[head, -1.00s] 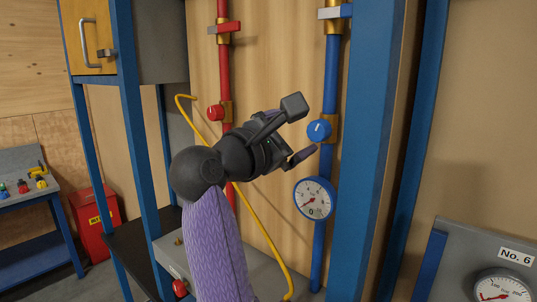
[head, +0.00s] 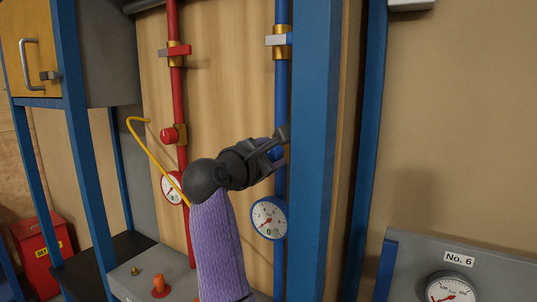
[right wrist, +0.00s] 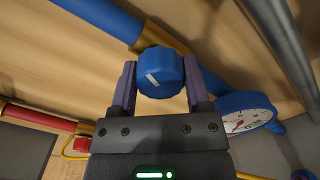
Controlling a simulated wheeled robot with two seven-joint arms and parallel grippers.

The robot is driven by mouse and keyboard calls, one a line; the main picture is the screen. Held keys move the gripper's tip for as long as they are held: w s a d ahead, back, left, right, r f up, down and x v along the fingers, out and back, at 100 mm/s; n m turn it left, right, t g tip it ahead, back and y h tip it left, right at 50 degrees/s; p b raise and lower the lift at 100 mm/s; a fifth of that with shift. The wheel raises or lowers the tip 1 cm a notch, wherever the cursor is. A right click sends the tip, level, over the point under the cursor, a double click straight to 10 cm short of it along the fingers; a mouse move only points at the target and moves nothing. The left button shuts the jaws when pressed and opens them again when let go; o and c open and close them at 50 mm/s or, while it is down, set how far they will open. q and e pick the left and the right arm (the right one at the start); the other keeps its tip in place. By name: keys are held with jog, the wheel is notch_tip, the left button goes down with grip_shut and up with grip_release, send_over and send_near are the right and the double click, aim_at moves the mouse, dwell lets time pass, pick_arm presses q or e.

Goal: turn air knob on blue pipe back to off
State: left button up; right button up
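The blue air knob (right wrist: 160,72) sits on the blue pipe (head: 281,80), with a pale pointer mark on its face. In the right wrist view it lies between the two purple fingers of my right gripper (right wrist: 160,85), which appear to touch both its sides. In the head view my right gripper (head: 273,150) covers most of the knob (head: 276,154). The white-faced gauge (head: 268,218) with a blue rim is below it on the same pipe. A grey-white lever valve (head: 278,40) is above. My left gripper is out of view.
A red pipe (head: 176,90) with a red knob (head: 169,135) and its own gauge (head: 172,188) stands to the left. A yellow hose (head: 146,148) hangs there. A thick blue post (head: 313,150) stands close right of the blue pipe. The No. 6 panel (head: 480,270) is lower right.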

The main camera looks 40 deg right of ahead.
grip_shut()
jog(key=shift+r+n+p, duration=0.1)
jog(key=shift+n+p, duration=0.4)
jog(key=shift+n, duration=0.3)
jog(key=shift+n+p, duration=0.5)
jog(key=shift+n, duration=1)
jog(key=o, duration=0.7)
grip_release()
jog(key=b+v, duration=0.6)
jog(key=v, duration=0.9)
